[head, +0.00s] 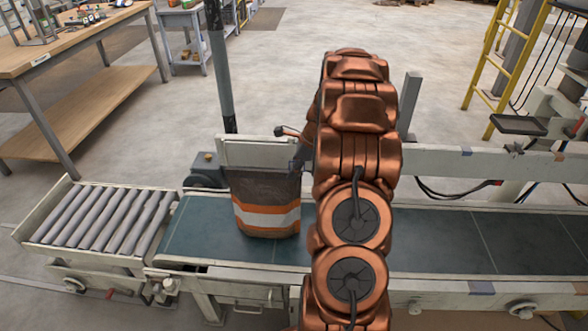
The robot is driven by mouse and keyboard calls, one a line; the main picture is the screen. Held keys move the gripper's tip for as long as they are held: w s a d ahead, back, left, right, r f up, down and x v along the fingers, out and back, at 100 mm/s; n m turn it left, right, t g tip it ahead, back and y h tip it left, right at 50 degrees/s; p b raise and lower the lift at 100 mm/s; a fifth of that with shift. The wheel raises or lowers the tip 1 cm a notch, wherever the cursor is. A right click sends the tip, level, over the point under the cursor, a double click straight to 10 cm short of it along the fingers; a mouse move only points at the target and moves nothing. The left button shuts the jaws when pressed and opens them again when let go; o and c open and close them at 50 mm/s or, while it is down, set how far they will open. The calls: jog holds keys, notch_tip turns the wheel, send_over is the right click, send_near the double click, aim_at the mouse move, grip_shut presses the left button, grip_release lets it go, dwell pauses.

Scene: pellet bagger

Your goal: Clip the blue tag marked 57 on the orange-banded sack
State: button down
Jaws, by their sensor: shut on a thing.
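The sack (263,187) stands upright on the conveyor belt, left of my arm. It is dark brown, with an orange band (262,221) split by a pale stripe. Its top edge looks flat, and its right edge is close to my arm. A small dark grey part of my gripper (299,157) shows at the sack's upper right corner. The rest of the gripper is hidden behind my copper-coloured arm. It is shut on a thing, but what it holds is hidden. No blue tag and no number 57 can be seen.
The dark green belt (440,241) runs left to right between pale rails, with a roller section (105,217) at its left end. A dark post (220,70) stands behind the sack. A wooden workbench (70,45) is at upper left, a yellow ladder frame (497,60) at upper right.

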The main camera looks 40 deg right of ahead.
jog(key=shift+f, duration=0.2)
jog(key=c, duration=0.7)
grip_release()
jog(key=shift+r, duration=0.1)
jog(key=v, duration=1.2)
